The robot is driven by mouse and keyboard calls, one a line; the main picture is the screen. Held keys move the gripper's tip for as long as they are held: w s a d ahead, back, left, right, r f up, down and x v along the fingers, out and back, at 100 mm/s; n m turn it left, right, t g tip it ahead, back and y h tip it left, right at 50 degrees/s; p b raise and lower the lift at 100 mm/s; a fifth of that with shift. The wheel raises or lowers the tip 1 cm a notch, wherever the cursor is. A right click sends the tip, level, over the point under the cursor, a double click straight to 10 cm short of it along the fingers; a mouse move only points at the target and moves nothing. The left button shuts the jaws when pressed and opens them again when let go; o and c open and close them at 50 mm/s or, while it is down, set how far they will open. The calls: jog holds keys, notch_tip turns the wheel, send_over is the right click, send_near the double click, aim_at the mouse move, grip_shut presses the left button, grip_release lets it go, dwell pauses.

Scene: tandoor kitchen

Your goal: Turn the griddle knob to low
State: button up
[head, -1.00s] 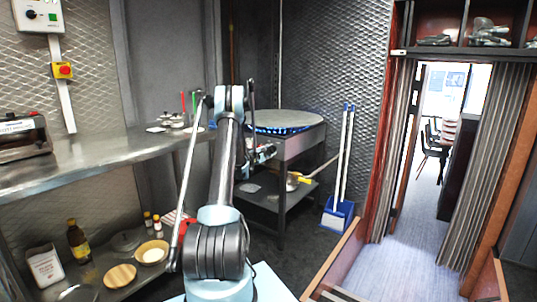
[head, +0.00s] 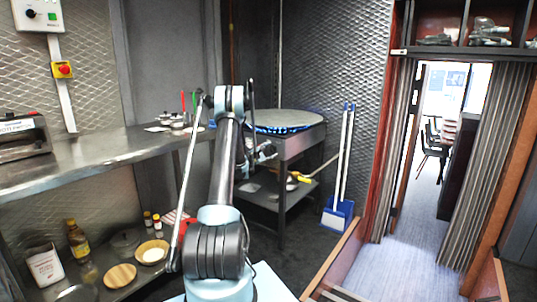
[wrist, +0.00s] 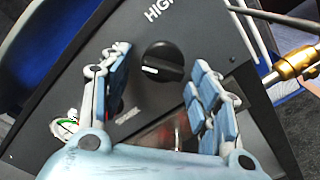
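The griddle (head: 290,119) is a round plate on a dark metal stand, with blue flames under its rim. Its black round knob (wrist: 163,60) shows in the wrist view on a dark panel, under the word HIGH. A white mark on the knob points to the left in that view. My gripper (wrist: 157,68) is open, with one blue-padded finger on each side of the knob. I cannot tell whether either finger touches it. In the head view my gripper (head: 264,154) is at the stand's left side, partly behind my arm; the knob is hidden there.
A brass fitting (wrist: 294,64) and a small gauge (wrist: 64,124) are near the panel. A blue dustpan (head: 337,216) with long handles stands right of the stand. A steel counter (head: 90,158) runs along the left. The doorway floor at right is clear.

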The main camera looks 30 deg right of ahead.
jog(key=shift+s, duration=0.15)
jog(key=v, duration=1.2)
jog(key=c, duration=0.6)
jog(key=s+a+m, duration=0.3)
jog(key=a+m, duration=0.3)
jog(key=m, duration=1.3)
jog(key=x, duration=1.7)
jog(key=shift+w+d+r, duration=0.25)
jog(key=shift+d, duration=0.05)
grip_shut()
